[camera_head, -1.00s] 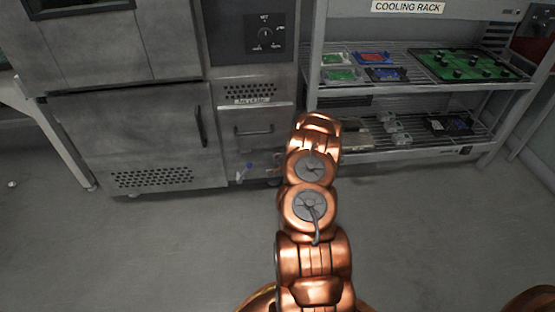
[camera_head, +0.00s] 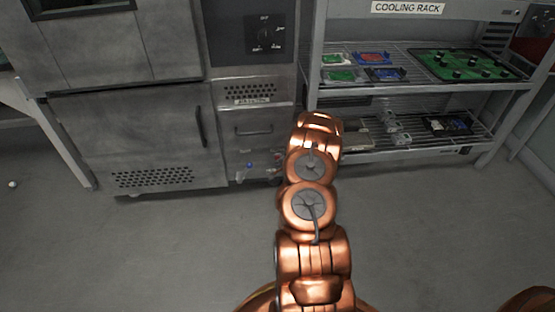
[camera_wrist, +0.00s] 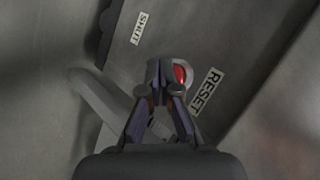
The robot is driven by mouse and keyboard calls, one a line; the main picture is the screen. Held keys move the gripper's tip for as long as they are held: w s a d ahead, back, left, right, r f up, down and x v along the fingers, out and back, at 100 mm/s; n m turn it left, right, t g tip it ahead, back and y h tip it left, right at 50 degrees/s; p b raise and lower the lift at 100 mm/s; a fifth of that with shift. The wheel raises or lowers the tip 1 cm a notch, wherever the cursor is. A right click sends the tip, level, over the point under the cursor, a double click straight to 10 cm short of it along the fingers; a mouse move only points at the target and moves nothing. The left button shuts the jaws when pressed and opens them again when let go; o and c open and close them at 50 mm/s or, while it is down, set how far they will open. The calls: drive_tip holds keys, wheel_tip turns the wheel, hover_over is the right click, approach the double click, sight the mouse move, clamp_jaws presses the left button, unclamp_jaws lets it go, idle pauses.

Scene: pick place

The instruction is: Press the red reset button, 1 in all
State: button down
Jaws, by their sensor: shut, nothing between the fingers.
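The red reset button (camera_wrist: 180,74) shows in the wrist view, just beyond and to the right of my fingertips, partly hidden behind them. A white RESET label (camera_wrist: 206,92) is on the panel to its right. My gripper (camera_wrist: 158,98) is shut and empty, its fingertips close to the button; I cannot tell whether they touch it. In the head view my copper arm hides the gripper and the button is not clearly seen.
A SHUT label (camera_wrist: 140,28) is on the panel at the upper left of the wrist view. In the head view, a grey oven unit (camera_head: 135,135) stands left and a cooling rack (camera_head: 410,88) with several circuit boards stands right. Grey floor (camera_head: 180,245) is clear in front.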

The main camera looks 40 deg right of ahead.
drive_tip(key=shift+s+a, duration=0.15)
drive_tip(key=shift+s+a+p, duration=0.35)
drive_tip(key=shift+s+a, duration=0.4)
drive_tip(key=shift+s, duration=0.25)
drive_tip(key=shift+s+a+p, duration=0.3)
drive_tip(key=shift+s+a, duration=0.45)
drive_tip(key=shift+s, duration=0.25)
